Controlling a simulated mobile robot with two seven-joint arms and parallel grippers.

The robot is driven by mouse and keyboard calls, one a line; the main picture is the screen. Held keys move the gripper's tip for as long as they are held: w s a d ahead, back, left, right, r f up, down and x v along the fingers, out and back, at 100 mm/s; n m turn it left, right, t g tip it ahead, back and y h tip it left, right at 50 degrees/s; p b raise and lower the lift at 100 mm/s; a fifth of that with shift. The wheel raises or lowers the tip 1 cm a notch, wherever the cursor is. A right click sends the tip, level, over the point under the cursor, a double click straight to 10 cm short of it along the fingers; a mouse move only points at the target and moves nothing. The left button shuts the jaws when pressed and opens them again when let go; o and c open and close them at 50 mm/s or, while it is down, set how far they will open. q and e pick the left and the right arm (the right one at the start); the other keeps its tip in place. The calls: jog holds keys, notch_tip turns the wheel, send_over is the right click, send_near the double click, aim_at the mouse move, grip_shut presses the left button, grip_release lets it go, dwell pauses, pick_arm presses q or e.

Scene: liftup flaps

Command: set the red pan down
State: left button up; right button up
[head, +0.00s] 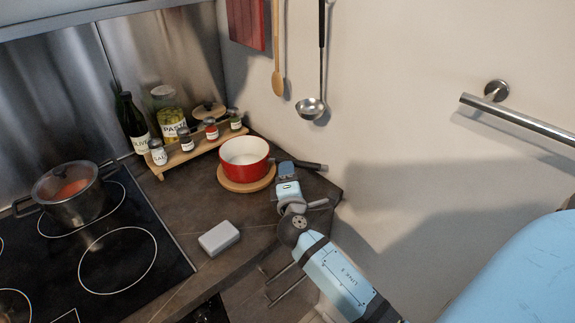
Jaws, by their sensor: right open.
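The red pan (243,168) has a white inside and stands upright on a round wooden trivet (232,186) at the back right corner of the counter. Its dark handle (312,166) points right. My right gripper (286,166) is at the handle, just right of the pan, and is open. The gripper hides part of the handle, and I cannot tell whether its fingers touch it. My left gripper is not in view.
A wooden rack (182,158) with small spice jars stands left of the pan, with a bottle (131,122) and a pasta jar (170,119) behind. A grey block (219,238) lies in front. A lidded pot (72,200) sits on the hob (92,285). A ladle (311,107) hangs above.

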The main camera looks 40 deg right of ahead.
jog(key=v, duration=0.6)
jog(key=shift+b, duration=0.35)
jog(key=shift+s+a, duration=0.25)
jog(key=shift+s, duration=0.05)
